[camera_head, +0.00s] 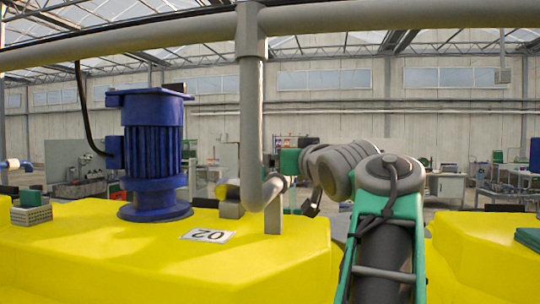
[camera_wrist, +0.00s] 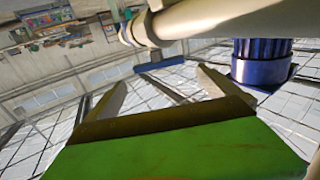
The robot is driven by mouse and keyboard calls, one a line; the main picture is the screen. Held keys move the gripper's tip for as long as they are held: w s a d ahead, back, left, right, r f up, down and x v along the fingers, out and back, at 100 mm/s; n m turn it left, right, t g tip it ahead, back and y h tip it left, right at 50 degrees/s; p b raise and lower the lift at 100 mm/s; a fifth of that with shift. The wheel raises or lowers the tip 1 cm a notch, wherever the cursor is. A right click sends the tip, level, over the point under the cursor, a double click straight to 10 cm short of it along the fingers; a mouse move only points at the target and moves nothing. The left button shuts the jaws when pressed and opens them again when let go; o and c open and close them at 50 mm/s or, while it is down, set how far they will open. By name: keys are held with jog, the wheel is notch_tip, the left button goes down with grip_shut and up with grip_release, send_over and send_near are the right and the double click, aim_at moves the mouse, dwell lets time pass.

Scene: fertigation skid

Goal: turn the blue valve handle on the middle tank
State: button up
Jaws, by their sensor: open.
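The blue valve handle (camera_wrist: 160,63) shows in the wrist view as a flat blue bar beside a grey pipe fitting (camera_wrist: 135,29). My gripper (camera_wrist: 161,77) is open, its two pale fingers spread. The handle appears in line with the gap between the fingertips, with nothing held; whether a finger touches it I cannot tell. In the head view, the yellow tank (camera_head: 130,262) carries a label reading 02 and a grey pipe (camera_head: 252,110). My arm reaches in right of that pipe; the fingers and the handle cannot be made out there.
A blue motor (camera_head: 154,150) stands on the tank left of the pipe; it also shows in the wrist view (camera_wrist: 262,60). An overhead pipe (camera_head: 400,15) crosses the top. Another yellow tank (camera_head: 490,250) is at right.

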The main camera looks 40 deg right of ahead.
jog(key=p+x, duration=0.1)
jog(key=x, duration=0.6)
jog(key=shift+d+p, duration=0.1)
jog(key=shift+p, duration=0.3)
jog(key=shift+c, duration=0.4)
jog(key=c, duration=1)
jog(key=shift+w+a+f+m+g+h+b, duration=0.15)
jog(key=shift+a+m+g+h+b, duration=0.25)
jog(key=shift+b, duration=0.45)
jog(key=shift+d+m+h, duration=0.25)
jog(key=shift+m+h, duration=0.05)
jog(key=shift+h, duration=0.2)
jog(key=o, duration=1.1)
